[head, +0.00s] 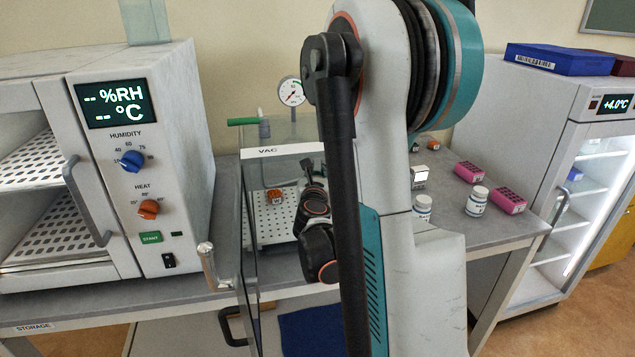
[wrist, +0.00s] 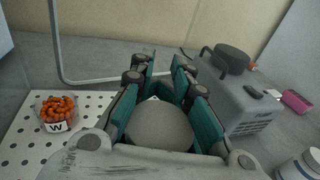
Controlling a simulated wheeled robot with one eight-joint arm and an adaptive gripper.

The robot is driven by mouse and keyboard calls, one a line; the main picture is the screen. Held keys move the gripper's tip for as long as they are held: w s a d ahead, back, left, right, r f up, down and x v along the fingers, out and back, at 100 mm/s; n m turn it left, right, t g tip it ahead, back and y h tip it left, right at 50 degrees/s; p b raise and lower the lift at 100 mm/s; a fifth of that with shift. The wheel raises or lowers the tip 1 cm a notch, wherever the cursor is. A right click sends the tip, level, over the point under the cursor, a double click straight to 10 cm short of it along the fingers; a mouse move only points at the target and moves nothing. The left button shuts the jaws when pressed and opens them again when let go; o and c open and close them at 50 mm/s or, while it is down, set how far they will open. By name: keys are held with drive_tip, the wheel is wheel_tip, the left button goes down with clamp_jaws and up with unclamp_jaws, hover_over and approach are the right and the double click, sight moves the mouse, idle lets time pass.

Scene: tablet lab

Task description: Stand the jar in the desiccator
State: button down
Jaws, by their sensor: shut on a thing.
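My gripper (wrist: 160,85) is shut on a jar, whose round grey top (wrist: 160,128) shows between the teal finger pads in the wrist view. The jar's lower part is hidden. In the head view my gripper (head: 312,200) is partly behind my arm, at the desiccator's right part, and the held jar cannot be made out. The desiccator (head: 285,150) is a clear box marked VAC, with its door (head: 250,270) swung open toward me. Its perforated shelf (wrist: 95,103) lies to the left below the gripper; whether the jar touches it cannot be told.
A W-marked cup of orange pieces (wrist: 57,113) stands on the shelf, left of the gripper. A grey pump-like box (wrist: 235,95) is to the right. Two white jars (head: 422,206) (head: 477,201) and pink racks (head: 508,201) stand on the bench. A humidity oven (head: 150,160) is left.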

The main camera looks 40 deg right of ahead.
drive_tip(key=shift+w+d+f+b, duration=0.15)
drive_tip(key=shift+f+b, duration=0.25)
drive_tip(key=shift+f, duration=0.2)
drive_tip(key=shift+w+d+f+b, duration=0.2)
drive_tip(key=shift+f+b, duration=0.15)
drive_tip(key=shift+f, duration=0.2)
drive_tip(key=shift+w+d+f+b, duration=0.15)
drive_tip(key=shift+f+b, duration=0.25)
drive_tip(key=shift+f, duration=0.2)
drive_tip(key=shift+s, duration=0.1)
drive_tip(key=shift+f, duration=0.2)
drive_tip(key=c, duration=1.4)
unclamp_jaws()
drive_tip(key=shift+o, duration=0.2)
drive_tip(key=shift+r, duration=0.1)
drive_tip(key=shift+r, duration=0.2)
drive_tip(key=v, duration=1.2)
drive_tip(key=shift+p, duration=0.4)
